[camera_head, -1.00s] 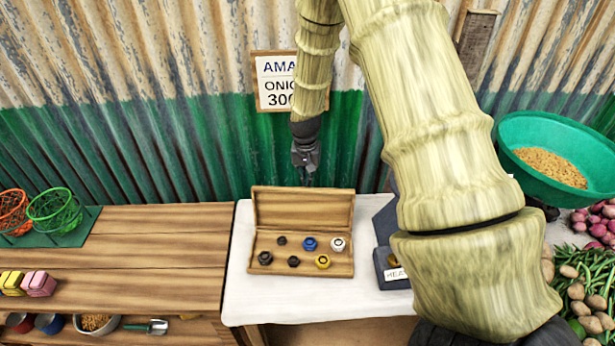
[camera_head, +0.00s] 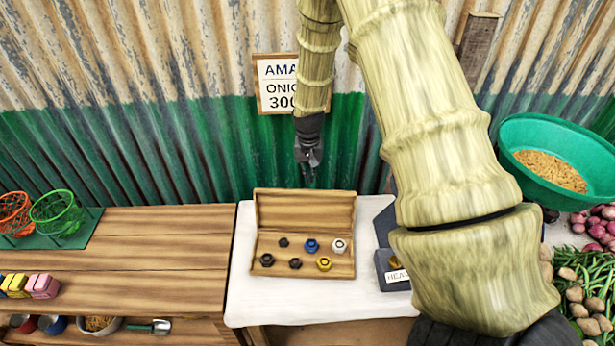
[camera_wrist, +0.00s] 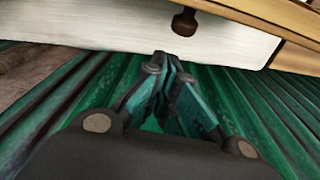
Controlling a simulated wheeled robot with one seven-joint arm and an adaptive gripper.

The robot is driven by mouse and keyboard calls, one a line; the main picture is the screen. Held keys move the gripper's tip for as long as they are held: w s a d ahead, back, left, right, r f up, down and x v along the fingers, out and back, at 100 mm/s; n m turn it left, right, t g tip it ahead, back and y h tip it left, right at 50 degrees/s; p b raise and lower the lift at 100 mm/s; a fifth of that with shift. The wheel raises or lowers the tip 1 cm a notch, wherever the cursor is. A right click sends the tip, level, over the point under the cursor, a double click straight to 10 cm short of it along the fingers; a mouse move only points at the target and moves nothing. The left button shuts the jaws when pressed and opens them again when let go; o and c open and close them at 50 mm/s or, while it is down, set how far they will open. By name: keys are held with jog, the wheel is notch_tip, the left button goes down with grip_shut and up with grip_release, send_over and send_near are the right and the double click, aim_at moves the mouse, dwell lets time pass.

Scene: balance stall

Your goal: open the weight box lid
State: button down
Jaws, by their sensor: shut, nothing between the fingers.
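The wooden weight box (camera_head: 342,263) stands on the white-covered table, with its lid (camera_head: 305,212) raised upright at the back. Several weights sit inside it: dark ones, a blue one (camera_head: 311,245), a white one (camera_head: 339,246) and a yellow one (camera_head: 324,263). My gripper (camera_head: 309,182) is shut and empty, just behind and above the lid's top edge. In the wrist view my gripper (camera_wrist: 165,58) points toward the pale table edge; a dark round knob (camera_wrist: 185,22) shows beyond it, beside a wooden surface. Any contact with the lid cannot be told.
A dark blue scale (camera_head: 388,268) stands right of the box, partly hidden by my arm. A wooden counter (camera_head: 160,250) lies left. The corrugated wall (camera_head: 150,140) is close behind my gripper. A green bowl (camera_head: 520,130) of grain stands right.

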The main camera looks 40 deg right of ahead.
notch_tip(320, 180, up, 10)
jog(key=s+a+b, duration=0.2)
jog(key=shift+s+f+b, duration=0.15)
jog(key=shift+b, duration=0.15)
